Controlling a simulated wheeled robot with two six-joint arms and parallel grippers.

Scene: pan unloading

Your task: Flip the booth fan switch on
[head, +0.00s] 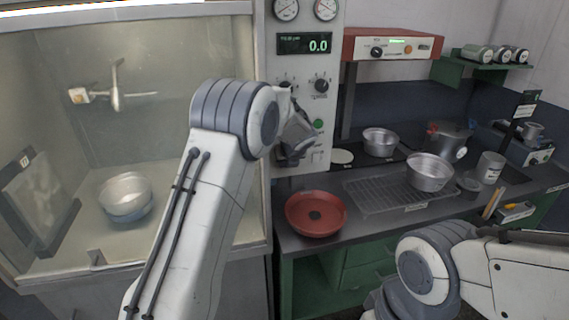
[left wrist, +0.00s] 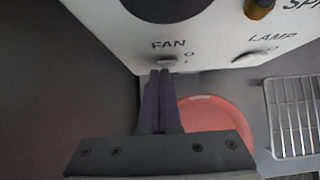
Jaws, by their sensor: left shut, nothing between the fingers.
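The fan switch (left wrist: 167,63) is a small pale lever under the FAN label on the white control panel, with O and I marks beside it. My left gripper (left wrist: 160,74) is shut and empty, its fingertips at or just below the switch; I cannot tell whether they touch. In the head view my left gripper (head: 284,160) is at the lower part of the control panel (head: 318,92) and hides the fan switch there. The switch's position is hard to read. My right arm shows at lower right, but its gripper is out of view.
The lamp switch (left wrist: 250,55) is right of the fan switch. A red pan (head: 316,214) sits on the dark counter below the panel, beside a wire rack (head: 385,196) and metal pots (head: 430,172). The glass booth with a bowl (head: 126,196) is at left.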

